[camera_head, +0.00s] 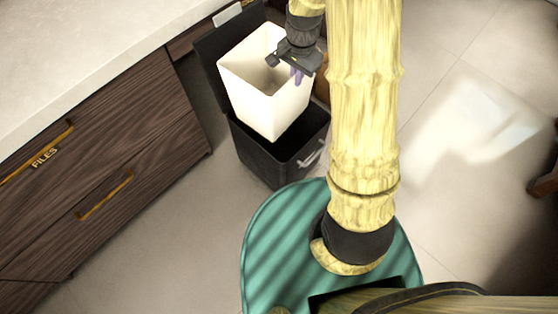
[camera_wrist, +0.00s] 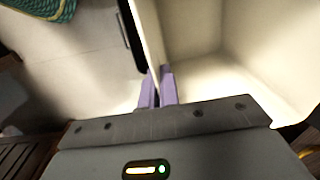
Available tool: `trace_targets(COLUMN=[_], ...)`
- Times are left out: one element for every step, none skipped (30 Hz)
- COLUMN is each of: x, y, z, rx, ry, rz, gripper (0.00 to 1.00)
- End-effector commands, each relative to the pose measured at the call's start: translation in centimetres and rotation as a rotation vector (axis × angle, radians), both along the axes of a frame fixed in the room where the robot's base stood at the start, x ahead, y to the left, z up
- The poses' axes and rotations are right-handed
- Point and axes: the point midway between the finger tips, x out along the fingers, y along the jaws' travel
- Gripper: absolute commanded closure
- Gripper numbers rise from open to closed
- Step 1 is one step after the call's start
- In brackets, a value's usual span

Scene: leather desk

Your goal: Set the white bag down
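The white bag (camera_head: 262,105) is a stiff, open-topped, box-shaped liner. It stands out high above the black bin (camera_head: 262,158), with its lower end over or just inside the bin's mouth; I cannot tell which. My gripper (camera_head: 297,75) is at the bag's upper right rim in the head view. In the wrist view, the purple fingers of my gripper (camera_wrist: 157,88) are closed on the bag's thin wall, one on each side. The bag's pale inside (camera_wrist: 215,55) shows empty to the right there. Its underside is hidden.
The bin's dark lid (camera_head: 212,62) stands open behind the bag. Dark wooden drawers (camera_head: 110,150) under a pale countertop (camera_head: 90,45) are at the left. Bare tiled floor (camera_head: 460,110) lies at the right, with a brown piece of furniture (camera_head: 545,182) at the far right edge.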

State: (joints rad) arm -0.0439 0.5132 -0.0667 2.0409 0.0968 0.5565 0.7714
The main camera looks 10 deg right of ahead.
Motion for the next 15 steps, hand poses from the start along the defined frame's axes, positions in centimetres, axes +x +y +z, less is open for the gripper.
trace_targets(x=[0.0,-0.1,-0.2,-0.2,-0.2,-0.3,-0.3,-0.3,-0.3,-0.3,-0.3,-0.4,-0.4,-0.4,-0.4], y=[0.0,0.0,0.0,0.1,0.1,0.1,0.1,0.1,0.1,0.1,0.1,0.1,0.1,0.1,0.1], z=[-1.4,-1.7,-2.0,-2.2,-2.3,-2.5,-2.6,-2.6,-2.6,-2.6,-2.6,-2.5,-2.5,-2.4,-2.4], rx=[0.002,0.003,0.005,0.006,0.007,0.009,0.010,0.010,0.010,0.011,0.011,0.011,0.011,0.011,0.011], ry=[-0.002,-0.003,-0.003,-0.002,-0.002,-0.002,-0.003,-0.003,-0.003,-0.002,-0.002,-0.002,-0.002,-0.002,-0.002], rz=[-0.014,-0.024,-0.036,-0.043,-0.050,-0.060,-0.065,-0.069,-0.073,-0.075,-0.076,-0.077,-0.077,-0.077,-0.077], gripper=[1.00,1.00,1.00,1.00,1.00,1.00,1.00,1.00,1.00,1.00,1.00,1.00,1.00,1.00,1.00])
